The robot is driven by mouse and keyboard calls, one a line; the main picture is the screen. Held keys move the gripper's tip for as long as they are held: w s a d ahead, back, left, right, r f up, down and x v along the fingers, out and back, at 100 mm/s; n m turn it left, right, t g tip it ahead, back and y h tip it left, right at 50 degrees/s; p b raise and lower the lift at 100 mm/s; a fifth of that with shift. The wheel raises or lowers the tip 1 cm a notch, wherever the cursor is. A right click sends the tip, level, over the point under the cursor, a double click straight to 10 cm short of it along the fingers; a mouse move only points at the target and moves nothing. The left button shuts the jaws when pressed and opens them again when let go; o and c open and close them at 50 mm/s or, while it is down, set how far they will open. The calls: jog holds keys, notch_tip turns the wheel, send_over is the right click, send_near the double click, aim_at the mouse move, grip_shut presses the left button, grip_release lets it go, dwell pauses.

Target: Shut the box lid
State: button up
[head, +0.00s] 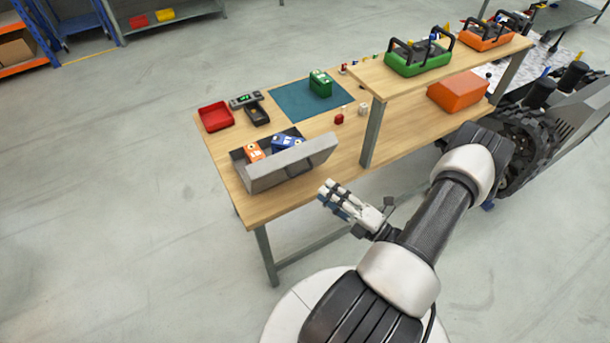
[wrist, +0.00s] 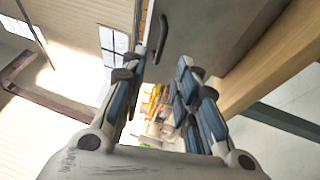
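A grey box (head: 237,160) stands near the front left corner of the wooden workbench, holding an orange item (head: 254,152) and a blue item (head: 287,142). Its lid (head: 300,163) is open, hanging tilted outward on the side towards me. My gripper (head: 328,191) is in front of the bench edge, just right of and below the lid, apart from it and empty. In the wrist view a grey panel with a dark handle, which looks like the lid (wrist: 215,35), fills the top. My gripper's fingers (wrist: 163,68) are spread apart below it.
A bench post (head: 373,132) and raised shelf stand right of the box. A red tray (head: 215,116), a dark device (head: 257,113) and a teal mat (head: 300,103) with a green case (head: 320,83) lie behind. The floor before the bench is clear.

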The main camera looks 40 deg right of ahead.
aim_at(293, 170)
jog(key=x, duration=0.9)
jog(key=shift+b, duration=0.3)
jog(key=shift+s, duration=0.1)
jog(key=shift+c, duration=0.5)
grip_shut()
